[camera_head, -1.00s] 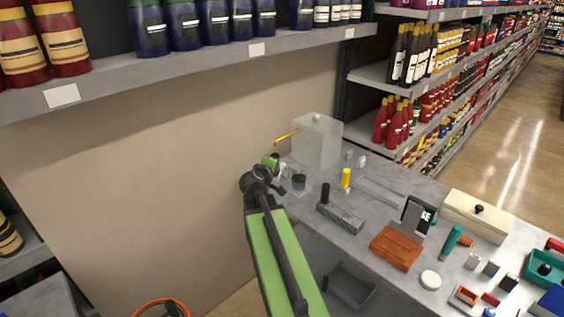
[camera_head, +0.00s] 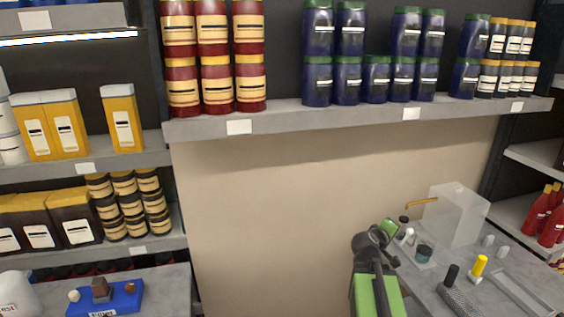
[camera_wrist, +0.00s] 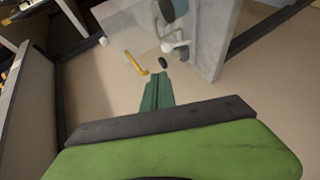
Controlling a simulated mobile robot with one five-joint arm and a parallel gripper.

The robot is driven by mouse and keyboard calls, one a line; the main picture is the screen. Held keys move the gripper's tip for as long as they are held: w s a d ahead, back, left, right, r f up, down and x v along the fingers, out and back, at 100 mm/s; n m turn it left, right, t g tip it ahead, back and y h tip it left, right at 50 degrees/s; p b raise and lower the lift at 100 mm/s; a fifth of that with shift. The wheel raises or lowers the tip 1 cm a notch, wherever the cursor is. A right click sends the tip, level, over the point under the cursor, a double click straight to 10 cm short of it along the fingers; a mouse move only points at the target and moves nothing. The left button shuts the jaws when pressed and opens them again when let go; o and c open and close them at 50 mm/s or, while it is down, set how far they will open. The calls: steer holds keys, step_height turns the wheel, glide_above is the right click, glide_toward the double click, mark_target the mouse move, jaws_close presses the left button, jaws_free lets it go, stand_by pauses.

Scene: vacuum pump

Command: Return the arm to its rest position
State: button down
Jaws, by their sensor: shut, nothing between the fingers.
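My arm reaches up from the bottom of the head view, and my gripper (camera_head: 391,227) is beside the left edge of the grey counter (camera_head: 418,284). In the wrist view my gripper (camera_wrist: 160,77) shows as narrow dark green fingers, shut and empty. A clear box (camera_head: 461,214) with a yellow bent rod (camera_head: 421,203) stands at the back of the counter, right of my gripper. The yellow rod also shows in the wrist view (camera_wrist: 136,64), close to the fingertips in the picture; I cannot tell the gap.
A small dark-lidded jar (camera_head: 424,253), a yellow cylinder (camera_head: 479,266) and a black-handled block (camera_head: 457,296) stand on the counter. Stocked shelves (camera_head: 288,119) run along the back. A blue tray (camera_head: 105,301) sits on another surface at lower left. The wall between is bare.

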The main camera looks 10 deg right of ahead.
steer(key=w+a+f+y, duration=0.2)
steer(key=a, duration=0.6)
steer(key=w+a+f+y, duration=0.2)
steer(key=a+f, duration=0.1)
steer(key=a, duration=0.5)
steer(key=s+a+f+m+g+y, duration=0.2)
steer(key=s+a+f+g+y, duration=0.1)
steer(key=s+a, duration=0.4)
steer(key=s+a+f+m+g+y, duration=0.2)
steer(key=s+a+f+g+y, duration=0.2)
steer(key=a, duration=0.8)
step_height(320, 180, down, 3)
steer(key=s, duration=0.3)
steer(key=shift+a+r+g, duration=0.15)
steer(key=shift+a+g, duration=0.15)
steer(key=shift+g, duration=0.1)
